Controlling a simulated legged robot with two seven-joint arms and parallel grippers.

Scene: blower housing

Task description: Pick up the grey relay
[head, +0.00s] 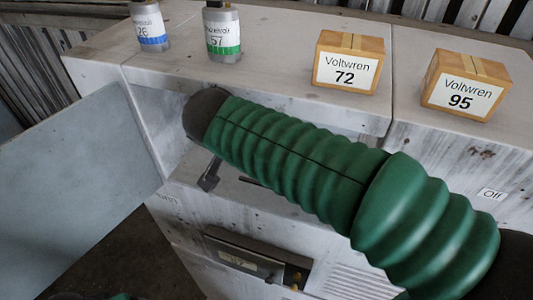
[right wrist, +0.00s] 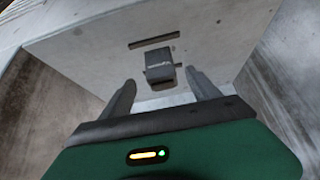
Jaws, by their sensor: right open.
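The grey relay (right wrist: 160,68) is a small dark grey block on the pale inner wall of the housing, in the right wrist view. My right gripper (right wrist: 160,78) is open, with one finger on each side of the relay's lower part in the picture. No contact between the fingers and the relay shows, and the gap in depth is hard to judge. In the head view my green right arm reaches from the lower right into the opening of the housing (head: 255,205), and its gripper is hidden there. My left gripper is not in view.
A pale door (head: 80,165) stands open at the left. On top stand two boxes marked 72 (head: 347,70) and 95 (head: 464,92), and two canisters (head: 148,28) (head: 222,35). A dark slot (right wrist: 153,40) lies above the relay. A labelled drawer-like panel (head: 245,262) sits below.

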